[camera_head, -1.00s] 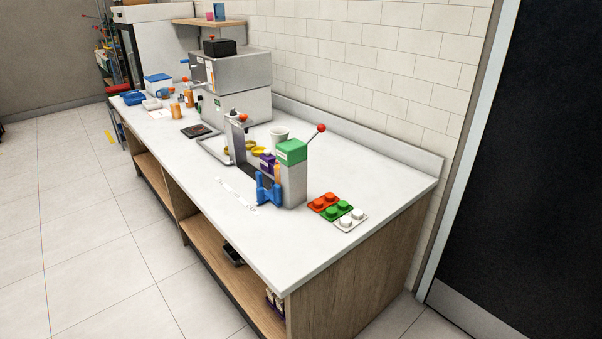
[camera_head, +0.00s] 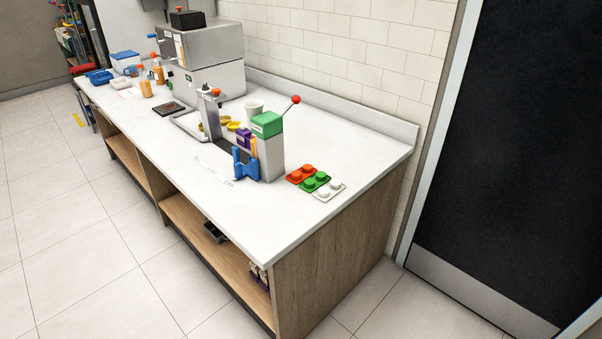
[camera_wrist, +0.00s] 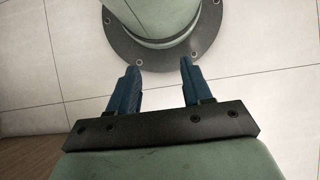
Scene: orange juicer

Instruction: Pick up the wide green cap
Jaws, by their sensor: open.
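Two green caps (camera_head: 316,180) sit side by side on a small green tray (camera_head: 329,185) near the counter's right end. They lie between an orange pair and a white pair. At this size I cannot tell which green cap is the wide one. My gripper (camera_wrist: 159,66) shows only in the wrist view, with its two dark blue fingers apart and nothing between them. It hangs over floor tiles, facing a round base of mine, away from the caps. No cap shows in the wrist view.
A green-topped juicer (camera_head: 267,125) with a red-knobbed lever and a blue holder (camera_head: 245,165) stand left of the caps. A white cup (camera_head: 254,106) and yellow rings are behind. The counter's front right (camera_head: 260,220) is clear. A tiled wall (camera_head: 370,50) bounds the back.

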